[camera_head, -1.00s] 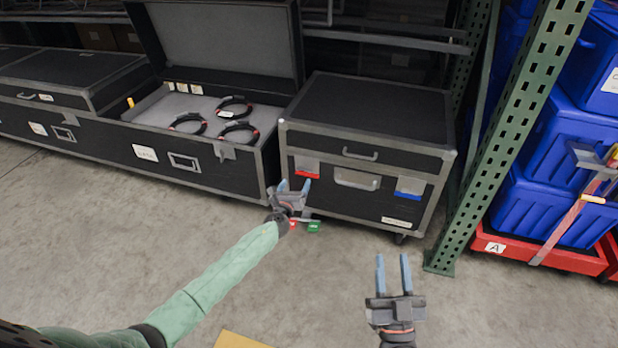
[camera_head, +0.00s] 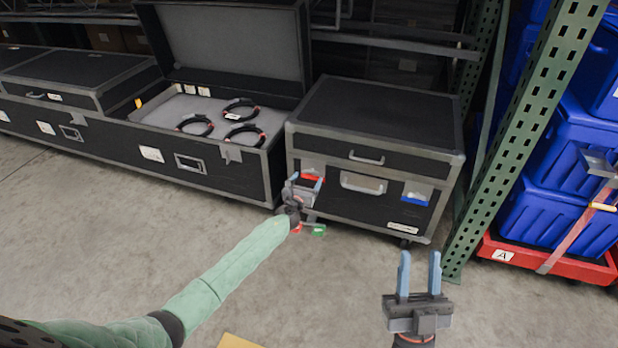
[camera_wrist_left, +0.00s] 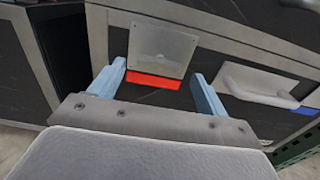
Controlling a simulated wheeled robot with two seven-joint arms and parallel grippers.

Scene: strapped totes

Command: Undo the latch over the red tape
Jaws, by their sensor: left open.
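The closed black case (camera_head: 372,120) with grey edges stands in the middle. On its front left is a grey latch plate (camera_wrist_left: 163,48) with red tape (camera_wrist_left: 153,81) showing just below it; the red tape also shows in the head view (camera_head: 313,177). My left gripper (camera_wrist_left: 160,88) is open, its blue fingers on either side of the red tape, with nothing between them that I can see held. It also shows in the head view (camera_head: 304,184), in front of the latch. Contact with the case cannot be told. My right gripper (camera_head: 419,272) is open and empty above the floor.
A second latch with blue tape (camera_head: 415,199) is at the case's front right, with a handle (camera_head: 363,184) between. An open case (camera_head: 212,165) with several cable coils stands left. A green rack post (camera_head: 520,130) and blue totes (camera_head: 560,215) are right.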

